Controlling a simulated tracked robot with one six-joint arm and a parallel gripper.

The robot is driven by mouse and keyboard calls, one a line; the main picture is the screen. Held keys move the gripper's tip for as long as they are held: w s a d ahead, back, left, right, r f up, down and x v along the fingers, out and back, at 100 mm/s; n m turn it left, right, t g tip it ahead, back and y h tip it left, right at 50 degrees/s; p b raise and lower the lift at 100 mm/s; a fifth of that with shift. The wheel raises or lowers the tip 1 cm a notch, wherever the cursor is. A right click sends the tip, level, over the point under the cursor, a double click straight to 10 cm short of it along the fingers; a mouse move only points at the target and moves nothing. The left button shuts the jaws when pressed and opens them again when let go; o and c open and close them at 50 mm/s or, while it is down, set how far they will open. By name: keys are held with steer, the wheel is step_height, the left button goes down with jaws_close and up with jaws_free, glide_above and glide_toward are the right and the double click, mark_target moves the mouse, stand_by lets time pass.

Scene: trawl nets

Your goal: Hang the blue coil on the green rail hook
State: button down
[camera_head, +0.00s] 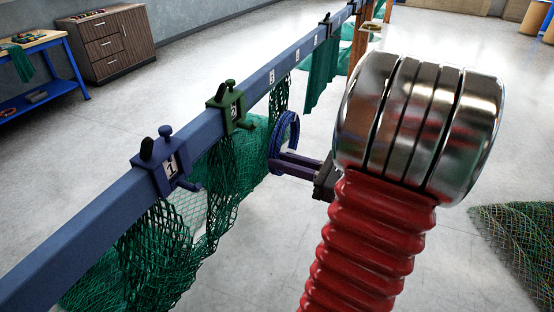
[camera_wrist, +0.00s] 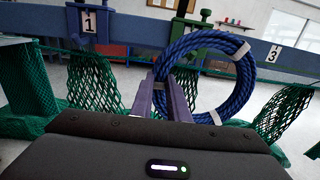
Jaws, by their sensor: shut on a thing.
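The blue coil (camera_head: 291,117) is a rope ring with white tape bands, and it also shows in the wrist view (camera_wrist: 247,84). My gripper (camera_head: 273,161) is shut on the coil's side, with its purple fingers (camera_wrist: 169,88) at the coil's left part in the wrist view. The coil is held upright, to the right of the rail in the head view. The green rail hook (camera_head: 231,108), labelled 2, is clamped on the blue rail. It shows partly behind the coil in the wrist view (camera_wrist: 192,38). The coil appears apart from the hook.
A blue hook (camera_head: 168,163) labelled 1 sits nearer on the rail (camera_head: 110,215). Green nets (camera_head: 165,245) hang below the rail. A wooden cabinet (camera_head: 107,45) and a blue-legged bench (camera_head: 35,45) stand at the back left. Another net (camera_head: 520,235) lies on the floor at right.

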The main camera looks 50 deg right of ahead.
steer(key=shift+w+a, duration=0.2)
steer(key=shift+w, duration=0.1)
steer(key=w+a+f, duration=0.2)
steer(key=w+a, duration=0.1)
steer(key=w, duration=0.6)
steer(key=shift+w+a+f, duration=0.25)
steer(key=shift+w+f, duration=0.05)
steer(key=shift+w, duration=0.1)
stand_by(1.5)
steer(key=shift+f, duration=0.1)
stand_by(0.5)
steer(key=c, duration=1.6)
jaws_free()
steer(key=shift+c, duration=0.2)
steer(key=v, duration=1.3)
steer(key=shift+s+d, duration=0.25)
steer(key=shift+s, duration=0.05)
